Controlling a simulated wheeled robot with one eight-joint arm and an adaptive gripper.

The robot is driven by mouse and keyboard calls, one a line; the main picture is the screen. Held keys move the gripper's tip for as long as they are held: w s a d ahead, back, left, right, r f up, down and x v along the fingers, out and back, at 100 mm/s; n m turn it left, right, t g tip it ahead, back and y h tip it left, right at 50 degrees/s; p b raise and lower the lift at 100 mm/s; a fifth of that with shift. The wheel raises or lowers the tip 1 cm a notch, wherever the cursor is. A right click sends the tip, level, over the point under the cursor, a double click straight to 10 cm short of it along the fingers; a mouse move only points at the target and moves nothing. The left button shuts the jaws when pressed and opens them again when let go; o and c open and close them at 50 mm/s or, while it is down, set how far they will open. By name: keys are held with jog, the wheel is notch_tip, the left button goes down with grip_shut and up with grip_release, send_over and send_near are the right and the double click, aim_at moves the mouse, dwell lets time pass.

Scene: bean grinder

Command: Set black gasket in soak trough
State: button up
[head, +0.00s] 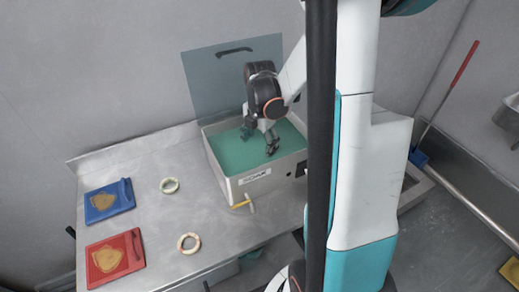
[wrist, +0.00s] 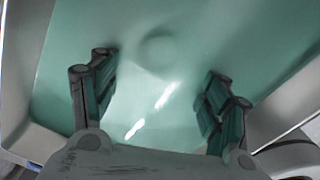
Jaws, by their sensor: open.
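The soak trough (head: 229,186) is a steel box with a label on its front, filled with green liquid and with a grey lid standing open behind it. My gripper (head: 259,141) is open over the trough, its fingers at or just above the liquid. In the wrist view, my gripper (wrist: 160,85) has its fingers spread with nothing between them. A faint round shape (wrist: 157,48) shows under the green surface; I cannot tell whether it is a gasket or part of the trough floor. No clearly black gasket shows in either view.
Two pale rings, a far one (head: 169,185) and a near one (head: 188,243), lie on the steel counter (head: 150,215). A blue tray (head: 96,213) and a red tray (head: 134,248) hold tan pieces at the left. A small yellow-handled tool (head: 242,204) lies before the trough.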

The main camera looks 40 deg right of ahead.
notch_tip(320, 180, up, 8)
jog(key=p, duration=0.2)
jog(key=shift+f, duration=0.25)
dwell(0.8)
